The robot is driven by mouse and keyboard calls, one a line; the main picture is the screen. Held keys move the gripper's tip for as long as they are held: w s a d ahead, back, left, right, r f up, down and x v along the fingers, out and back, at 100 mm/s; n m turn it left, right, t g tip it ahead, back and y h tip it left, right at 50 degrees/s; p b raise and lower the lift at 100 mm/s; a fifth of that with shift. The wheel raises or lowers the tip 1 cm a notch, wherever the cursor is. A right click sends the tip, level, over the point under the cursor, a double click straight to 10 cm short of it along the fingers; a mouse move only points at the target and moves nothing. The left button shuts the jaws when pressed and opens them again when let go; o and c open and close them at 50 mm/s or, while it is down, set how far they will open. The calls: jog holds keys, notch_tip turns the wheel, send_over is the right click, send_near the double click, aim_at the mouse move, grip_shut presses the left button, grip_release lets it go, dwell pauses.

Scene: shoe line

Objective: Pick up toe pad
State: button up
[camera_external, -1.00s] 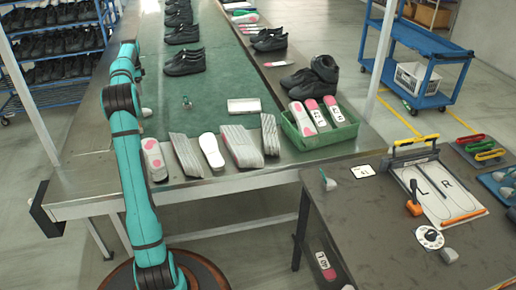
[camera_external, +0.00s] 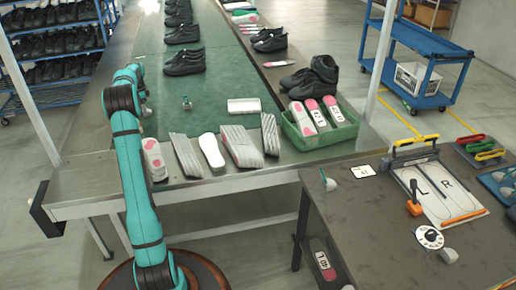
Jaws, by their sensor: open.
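A small pale grey piece (camera_external: 147,112) lies on the left edge strip of the green-topped bench, just right of my arm's elbow. It may be the toe pad, but it is too small to be sure. My gripper (camera_external: 144,98) is at the far end of my teal arm, close to this piece and partly hidden by the arm. It is open and I see nothing held in it. I cannot tell whether it touches the piece.
Stacks of insoles (camera_external: 187,156) line the bench's near edge beside a green crate (camera_external: 325,139). Black shoes (camera_external: 184,62) stand farther back. A dark side table (camera_external: 365,225) is at right.

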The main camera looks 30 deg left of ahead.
jog(key=shift+f, duration=0.9)
jog(key=c, duration=1.1)
jog(key=shift+o, duration=0.2)
jog(key=shift+r, duration=0.2)
notch_tip(320, 180, up, 10)
